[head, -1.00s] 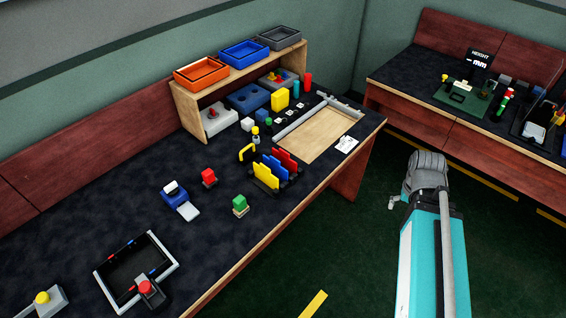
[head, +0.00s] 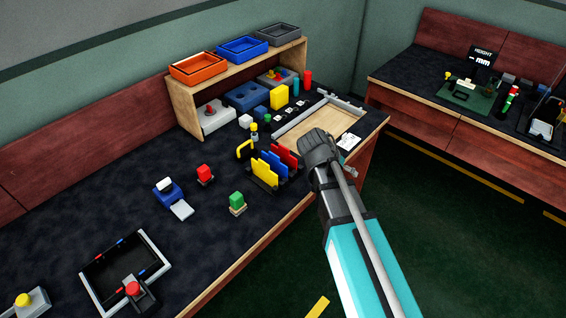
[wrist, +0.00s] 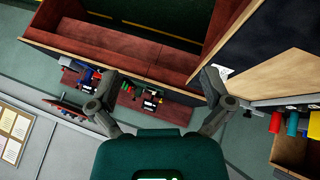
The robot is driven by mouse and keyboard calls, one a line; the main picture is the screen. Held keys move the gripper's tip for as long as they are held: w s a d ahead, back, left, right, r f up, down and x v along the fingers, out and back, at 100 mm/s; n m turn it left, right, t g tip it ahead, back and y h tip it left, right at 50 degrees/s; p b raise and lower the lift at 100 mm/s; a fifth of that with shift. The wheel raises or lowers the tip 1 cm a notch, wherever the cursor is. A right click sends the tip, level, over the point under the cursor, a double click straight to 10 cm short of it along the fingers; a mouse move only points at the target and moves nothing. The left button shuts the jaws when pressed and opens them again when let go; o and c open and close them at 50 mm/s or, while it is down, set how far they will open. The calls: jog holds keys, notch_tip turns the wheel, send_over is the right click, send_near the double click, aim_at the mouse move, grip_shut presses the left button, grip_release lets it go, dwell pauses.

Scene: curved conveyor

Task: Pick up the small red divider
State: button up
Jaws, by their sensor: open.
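The red divider (head: 285,154) stands upright in a dark rack (head: 262,185), behind a blue divider (head: 275,166) and a yellow divider (head: 264,174). My gripper (head: 318,148) is to the right of the rack in the head view, apart from the red divider, and overlaps the front of the wooden tray. In the wrist view my gripper (wrist: 160,85) has its two fingers spread wide with nothing between them. The dividers cannot be made out in the wrist view.
A grey-rimmed wooden tray (head: 300,130) lies behind the rack, with a white card (head: 349,141) to its right. A shelf (head: 185,105) stands behind.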

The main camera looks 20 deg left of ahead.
jog(key=a+t+b, duration=0.3)
jog(key=a+t, duration=0.1)
jog(key=a, duration=1)
jog(key=m+t+b, duration=0.2)
jog(key=t, duration=0.2)
send_near(283, 148)
jog(key=v, duration=0.4)
jog(key=shift+w+r, duration=0.1)
jog(key=shift+r, duration=0.25)
jog(key=shift+b+x, duration=1.85)
jog(key=shift+x, duration=2.45)
jog(key=shift+f, duration=0.25)
jog(key=shift+b+x, duration=1)
jog(key=shift+x, duration=1.55)
